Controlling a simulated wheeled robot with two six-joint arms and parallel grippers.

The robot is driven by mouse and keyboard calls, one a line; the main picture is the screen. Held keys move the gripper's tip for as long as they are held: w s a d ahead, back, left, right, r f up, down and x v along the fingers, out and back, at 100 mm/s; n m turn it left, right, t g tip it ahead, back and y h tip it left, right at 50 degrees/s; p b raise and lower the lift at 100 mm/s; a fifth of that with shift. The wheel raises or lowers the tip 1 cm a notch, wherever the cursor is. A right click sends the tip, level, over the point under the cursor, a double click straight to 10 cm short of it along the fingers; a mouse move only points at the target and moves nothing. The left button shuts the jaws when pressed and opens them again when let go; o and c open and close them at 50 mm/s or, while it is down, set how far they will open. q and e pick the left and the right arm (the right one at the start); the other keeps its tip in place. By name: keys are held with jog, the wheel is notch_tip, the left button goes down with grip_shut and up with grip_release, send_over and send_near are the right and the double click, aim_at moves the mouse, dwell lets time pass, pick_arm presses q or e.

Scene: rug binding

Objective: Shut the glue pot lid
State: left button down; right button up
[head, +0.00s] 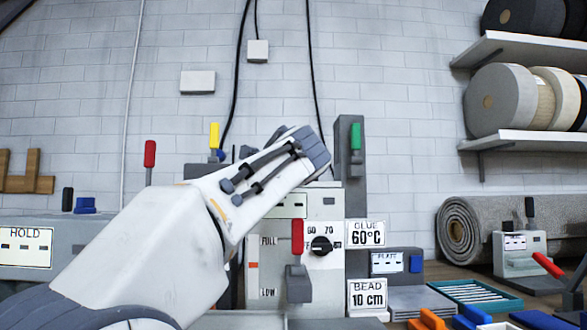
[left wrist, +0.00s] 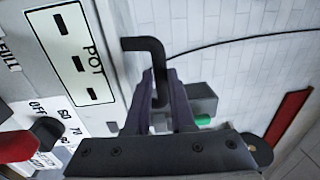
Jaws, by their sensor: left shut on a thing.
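The glue pot unit (head: 328,205) is a grey-white cabinet in the middle of the head view, with a black dial (head: 321,245). Its panel marked POT (left wrist: 70,55) shows in the left wrist view. A dark bent handle (left wrist: 145,44) sticks out beside that panel. My left gripper (left wrist: 160,82) is shut on this handle, its two fingers around the handle's end. In the head view my left wrist covers the top of the unit and hides the fingers. The lid plate itself cannot be made out, so I cannot tell its angle. My right gripper is not in view.
A red lever (head: 297,237) stands in front of the unit. A grey post with a green handle (head: 356,137) rises just right of my wrist. A yellow-handled lever (head: 214,136) stands behind my arm. A teal tray (head: 475,294) and a rolled rug (head: 460,226) are at right.

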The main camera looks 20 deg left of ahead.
pick_arm(q)
jog(key=shift+w+f, duration=0.1)
jog(key=shift+f, duration=0.5)
jog(key=c, duration=0.8)
grip_release()
jog(key=shift+o, duration=0.2)
jog(key=shift+r, duration=0.1)
jog(key=shift+r, duration=0.15)
jog(key=r+b+v, duration=0.1)
jog(key=v, duration=0.9)
jog(key=shift+s+f+b, duration=0.3)
jog(key=shift+f+b, duration=0.05)
jog(key=shift+f, duration=0.15)
jog(key=shift+d, duration=0.15)
